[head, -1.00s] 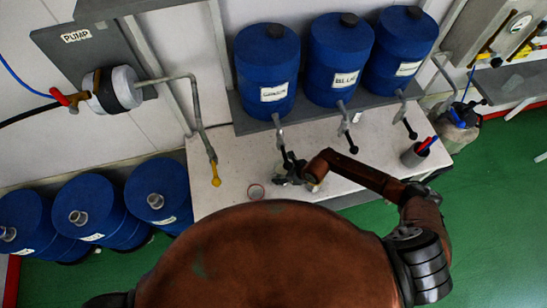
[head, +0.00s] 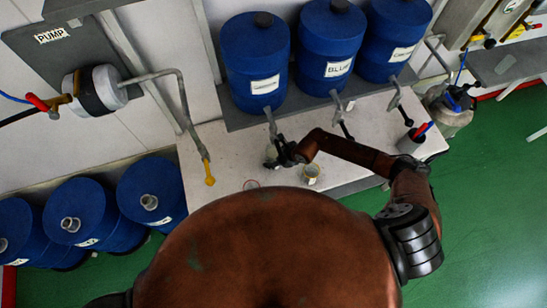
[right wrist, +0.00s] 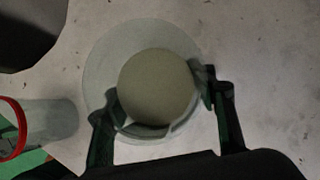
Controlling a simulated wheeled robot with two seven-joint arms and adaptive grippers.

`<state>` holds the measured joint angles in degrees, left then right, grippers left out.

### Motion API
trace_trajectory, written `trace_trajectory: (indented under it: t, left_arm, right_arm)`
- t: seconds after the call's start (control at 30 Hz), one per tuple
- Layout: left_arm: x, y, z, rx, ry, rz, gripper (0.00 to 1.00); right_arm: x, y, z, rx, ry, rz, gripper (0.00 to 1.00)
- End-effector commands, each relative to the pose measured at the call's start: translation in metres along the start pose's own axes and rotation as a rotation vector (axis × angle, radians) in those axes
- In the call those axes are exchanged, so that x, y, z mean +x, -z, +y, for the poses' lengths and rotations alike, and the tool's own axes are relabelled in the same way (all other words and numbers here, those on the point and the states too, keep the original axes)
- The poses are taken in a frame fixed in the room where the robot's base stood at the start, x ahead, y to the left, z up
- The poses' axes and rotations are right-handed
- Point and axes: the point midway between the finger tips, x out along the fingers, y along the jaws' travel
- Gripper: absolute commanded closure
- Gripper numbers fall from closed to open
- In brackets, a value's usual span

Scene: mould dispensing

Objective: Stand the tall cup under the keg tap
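The tall cup (head: 271,153) is pale and see-through. In the head view it stands upright over the white bench, just below the tap (head: 271,124) of the left wall keg. My right gripper (head: 283,153) reaches it from the right. In the right wrist view the cup (right wrist: 158,85) is seen from above with a round pale disc inside, and the gripper's fingers (right wrist: 160,100) close on its two sides. Whether its base touches the bench is unclear. My left gripper is out of view.
A small cup (head: 311,174) stands right of the gripper near the bench's front edge. A red-rimmed ring or cup (head: 251,184) is to the left. A pen pot (head: 411,141) stands at the right. The yellow-tipped pump spout (head: 209,180) hangs at the bench's left.

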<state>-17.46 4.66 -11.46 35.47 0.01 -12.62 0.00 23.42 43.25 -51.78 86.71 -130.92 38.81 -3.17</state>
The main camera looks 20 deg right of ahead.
Motion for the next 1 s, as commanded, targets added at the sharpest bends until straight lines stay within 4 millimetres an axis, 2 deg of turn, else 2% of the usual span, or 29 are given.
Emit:
trace_trajectory:
  t: [0.2,0.57,0.67,1.0]
  left_arm:
    - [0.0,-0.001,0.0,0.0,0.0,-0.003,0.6]
    - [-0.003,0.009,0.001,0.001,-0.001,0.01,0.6]
    - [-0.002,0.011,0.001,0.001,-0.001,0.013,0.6]
    - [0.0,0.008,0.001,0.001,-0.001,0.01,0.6]
  right_arm:
    - [-0.001,0.001,-0.001,0.002,0.001,0.001,0.32]
    - [-0.006,-0.001,-0.001,0.002,0.002,-0.001,0.32]
    - [-0.019,0.0,-0.002,0.002,0.003,-0.001,0.32]
    - [-0.088,0.001,-0.001,0.001,0.002,0.0,0.32]
